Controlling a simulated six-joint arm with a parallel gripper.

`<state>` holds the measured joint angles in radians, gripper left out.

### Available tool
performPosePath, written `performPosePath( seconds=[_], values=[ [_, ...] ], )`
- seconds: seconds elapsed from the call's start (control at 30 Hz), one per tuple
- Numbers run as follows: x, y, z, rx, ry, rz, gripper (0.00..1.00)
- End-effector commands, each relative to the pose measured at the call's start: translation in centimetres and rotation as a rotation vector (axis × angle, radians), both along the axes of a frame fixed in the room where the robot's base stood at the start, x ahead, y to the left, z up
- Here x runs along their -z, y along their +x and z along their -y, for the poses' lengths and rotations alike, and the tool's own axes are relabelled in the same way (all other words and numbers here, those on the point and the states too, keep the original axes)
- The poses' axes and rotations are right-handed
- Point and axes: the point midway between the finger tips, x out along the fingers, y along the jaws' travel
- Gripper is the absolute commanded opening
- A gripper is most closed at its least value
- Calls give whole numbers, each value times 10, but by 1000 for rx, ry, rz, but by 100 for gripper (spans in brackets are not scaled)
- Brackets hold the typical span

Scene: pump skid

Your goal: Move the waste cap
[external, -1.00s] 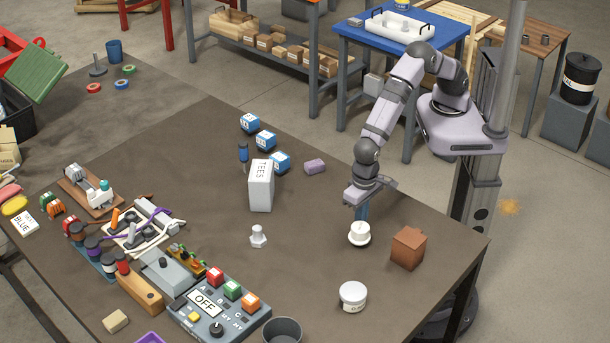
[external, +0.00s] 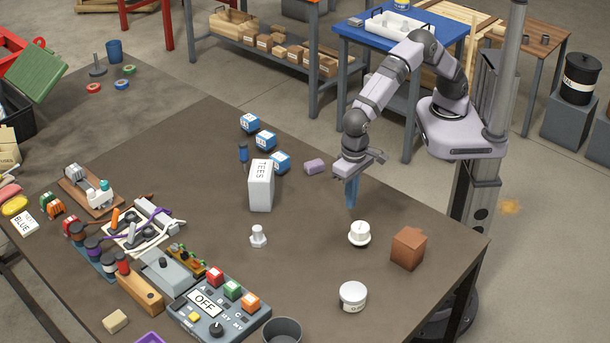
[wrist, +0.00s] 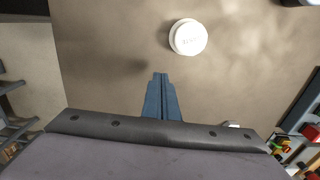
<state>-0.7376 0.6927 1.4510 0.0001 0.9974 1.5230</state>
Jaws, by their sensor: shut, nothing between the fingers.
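The waste cap (external: 359,234), a white round piece with a narrower raised top, stands on the brown table. A white disc, seemingly the same cap, shows from above in the wrist view (wrist: 188,37); its lettering is too blurred to read. My gripper (external: 351,204) points down with its blue fingers shut and empty. It is above the table, behind and slightly left of the cap, apart from it. In the wrist view the shut fingertips (wrist: 160,76) lie below and left of the disc.
A brown block (external: 408,248) stands right of the cap, and a white lidded jar (external: 353,296) in front. A small white fitting (external: 258,236) and a tall white box (external: 261,186) are to the left. A purple piece (external: 314,167) lies behind. Table between fitting and cap is bare.

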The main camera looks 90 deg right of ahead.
Motion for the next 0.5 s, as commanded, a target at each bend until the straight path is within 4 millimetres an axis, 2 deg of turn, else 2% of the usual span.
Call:
performPosePath(
  seconds=[0.2,0.5],
  values=[
    [-23,0,0,0,1,1,0],
    [-31,1,-1,-8,0,0,0]
  ],
)
